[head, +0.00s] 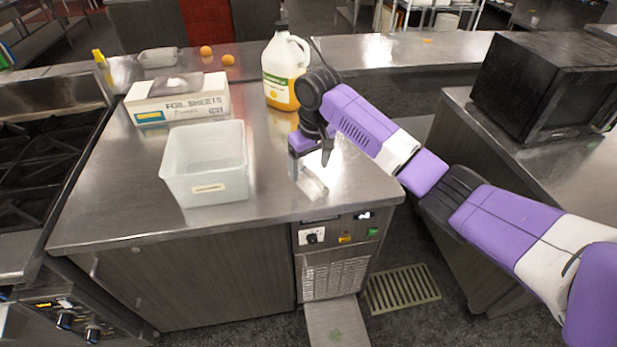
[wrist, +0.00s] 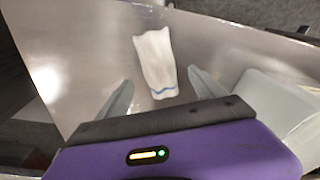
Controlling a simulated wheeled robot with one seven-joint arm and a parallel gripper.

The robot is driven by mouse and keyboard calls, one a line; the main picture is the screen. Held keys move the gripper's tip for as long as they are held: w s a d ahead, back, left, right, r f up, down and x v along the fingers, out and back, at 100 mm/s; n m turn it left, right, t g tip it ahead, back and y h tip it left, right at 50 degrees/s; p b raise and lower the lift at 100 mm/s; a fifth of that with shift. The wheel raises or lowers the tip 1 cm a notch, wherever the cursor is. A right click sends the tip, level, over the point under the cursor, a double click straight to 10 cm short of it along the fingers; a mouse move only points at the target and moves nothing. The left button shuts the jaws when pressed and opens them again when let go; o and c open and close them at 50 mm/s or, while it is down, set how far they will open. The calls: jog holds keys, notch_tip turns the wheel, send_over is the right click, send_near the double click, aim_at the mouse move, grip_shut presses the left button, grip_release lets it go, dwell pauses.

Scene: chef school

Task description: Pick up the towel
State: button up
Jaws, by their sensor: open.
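The towel (wrist: 155,60) is white with a blue stripe near one end. In the wrist view it lies on the steel counter, ahead of and between my two fingers. In the head view the towel (head: 313,186) is a small pale strip near the counter's front edge, partly hidden by my gripper. My gripper (head: 311,163) points down above it with fingers apart and nothing between them. In the wrist view my gripper (wrist: 160,78) shows both fingertips, one either side of the towel's striped end; I cannot tell the exact height.
A white plastic bin (head: 205,165) stands left of my gripper. A foil sheets box (head: 178,101) and a jug (head: 284,70) of orange liquid stand behind. A black microwave (head: 545,85) sits on the right counter. A stove (head: 45,150) is at left.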

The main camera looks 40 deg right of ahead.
aim_at(309, 175)
jog(key=shift+w+f, duration=0.1)
jog(key=shift+f, duration=1.4)
jog(key=shift+c, duration=0.2)
jog(key=c, duration=1.6)
jog(key=shift+r, duration=0.15)
notch_tip(309, 175, up, 20)
